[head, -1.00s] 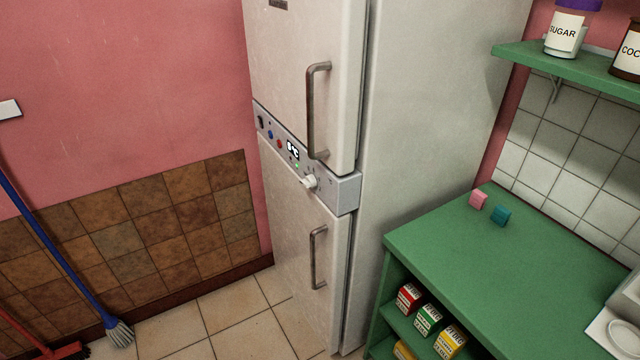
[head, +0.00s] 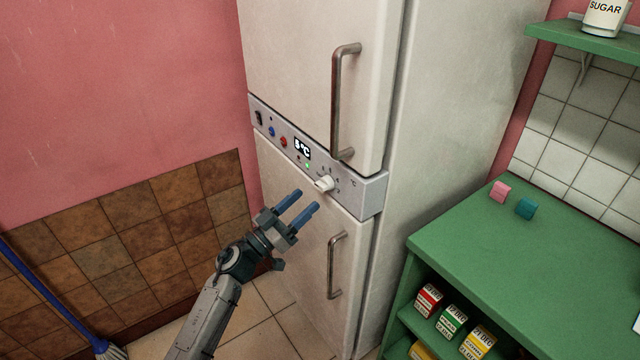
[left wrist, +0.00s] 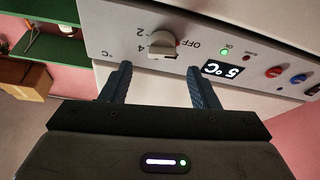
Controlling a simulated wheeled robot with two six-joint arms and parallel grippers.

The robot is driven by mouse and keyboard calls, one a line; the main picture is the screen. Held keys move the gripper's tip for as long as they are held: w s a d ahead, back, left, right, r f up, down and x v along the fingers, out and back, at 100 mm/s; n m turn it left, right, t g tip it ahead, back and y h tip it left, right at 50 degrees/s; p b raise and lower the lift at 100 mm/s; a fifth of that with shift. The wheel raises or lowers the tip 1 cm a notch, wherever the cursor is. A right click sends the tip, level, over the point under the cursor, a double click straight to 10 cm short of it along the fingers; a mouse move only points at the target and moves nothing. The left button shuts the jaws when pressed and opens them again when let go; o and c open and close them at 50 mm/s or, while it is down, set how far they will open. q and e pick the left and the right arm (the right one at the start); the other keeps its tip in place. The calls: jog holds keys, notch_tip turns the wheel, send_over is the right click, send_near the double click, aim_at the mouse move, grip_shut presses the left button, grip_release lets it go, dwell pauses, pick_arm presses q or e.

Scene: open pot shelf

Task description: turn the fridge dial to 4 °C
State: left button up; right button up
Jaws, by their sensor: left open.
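The fridge dial (head: 324,184) is a white knob on the grey control panel (head: 372,193) between the two fridge doors. In the left wrist view the dial (left wrist: 162,47) shows upside down, with marks 2, 4 and OFF around it. The display (head: 302,148) reads 5 °C; it also shows inverted in the left wrist view (left wrist: 222,70). My left gripper (head: 307,201) is open and empty, its blue fingers pointing at the panel just below and left of the dial, apart from it. My right gripper is not in view.
The upper door handle (head: 342,102) and lower door handle (head: 335,265) stick out above and below the panel. A green counter (head: 500,260) with a pink block (head: 501,191) and a teal block (head: 526,208) stands at the right. A blue-handled mop (head: 55,303) leans at the left.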

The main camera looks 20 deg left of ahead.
aim_at(319, 187)
pick_arm(q)
jog(key=x, duration=0.4)
jog(key=shift+w+r+p, duration=0.15)
jog(key=shift+w+p, duration=0.1)
jog(key=shift+p, duration=0.15)
jog(key=shift+w+d+r, duration=0.2)
jog(key=shift+w+d, duration=0.15)
jog(key=shift+w, duration=0.2)
jog(key=c, duration=1)
jog(key=shift+o, duration=0.2)
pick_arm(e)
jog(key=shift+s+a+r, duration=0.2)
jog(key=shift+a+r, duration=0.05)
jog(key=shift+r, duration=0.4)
